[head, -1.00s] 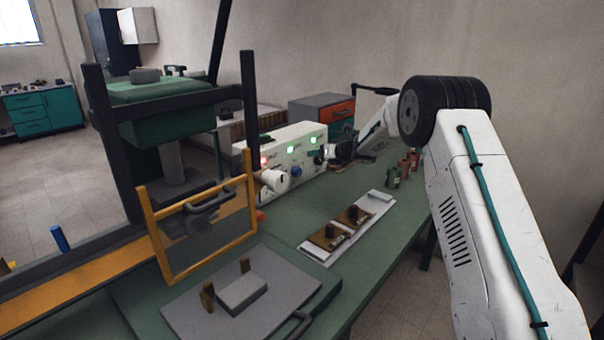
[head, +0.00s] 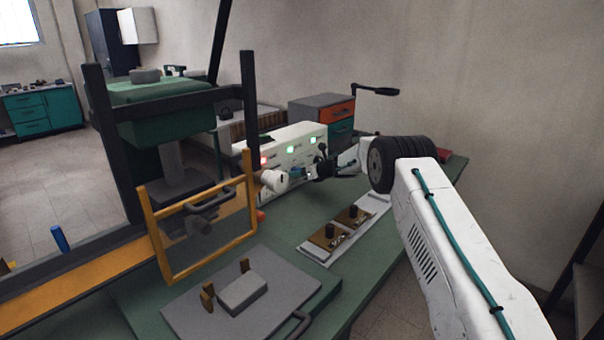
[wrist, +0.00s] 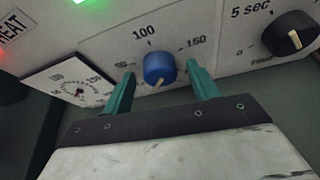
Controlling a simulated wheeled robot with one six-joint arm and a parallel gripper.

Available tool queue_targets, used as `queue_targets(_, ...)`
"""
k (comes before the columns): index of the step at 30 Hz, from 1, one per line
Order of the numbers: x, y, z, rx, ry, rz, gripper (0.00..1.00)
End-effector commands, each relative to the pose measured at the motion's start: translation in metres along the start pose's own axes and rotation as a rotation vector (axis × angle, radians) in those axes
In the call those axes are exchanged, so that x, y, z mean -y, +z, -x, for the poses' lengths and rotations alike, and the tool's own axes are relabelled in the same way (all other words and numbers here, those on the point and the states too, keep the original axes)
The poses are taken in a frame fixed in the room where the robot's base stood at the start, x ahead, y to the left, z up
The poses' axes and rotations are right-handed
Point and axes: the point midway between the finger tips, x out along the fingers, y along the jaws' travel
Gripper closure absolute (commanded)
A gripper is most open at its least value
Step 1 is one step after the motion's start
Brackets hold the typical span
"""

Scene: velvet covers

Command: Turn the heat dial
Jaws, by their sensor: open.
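The blue dial (wrist: 159,68) sits on the white control box in the wrist view, with 50, 100 and 150 printed around it. A light pointer mark shows low on its face. My gripper (wrist: 160,76) is open, with one green finger on each side of the dial. I cannot tell whether either finger touches it. In the head view my gripper (head: 322,168) is at the front of the white control box (head: 290,150) and hides part of it.
A black dial (wrist: 290,34) marked "5 sec" is to the right, and a square gauge (wrist: 72,88) to the left. A white strip with two dark knobs (head: 345,228) lies on the green bench. An orange-framed guard (head: 205,225) stands left of it.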

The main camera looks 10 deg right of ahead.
Motion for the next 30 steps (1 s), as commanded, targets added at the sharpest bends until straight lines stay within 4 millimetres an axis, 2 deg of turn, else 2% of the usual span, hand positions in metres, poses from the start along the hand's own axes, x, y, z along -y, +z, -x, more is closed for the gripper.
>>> queue_targets(5,0.0001,-0.0001,0.0001,0.0,0.0,0.0,0.41)
queue_targets(9,0.0003,-0.0003,0.0004,0.0,0.0,-0.001,0.8)
queue_targets(10,0.0004,-0.0003,0.0005,0.0,0.0,-0.001,0.86)
queue_targets(20,0.0012,-0.0008,0.0009,0.0,0.011,-0.028,0.85)
queue_targets(30,0.0045,-0.0024,0.001,-0.001,0.088,-0.217,0.85)
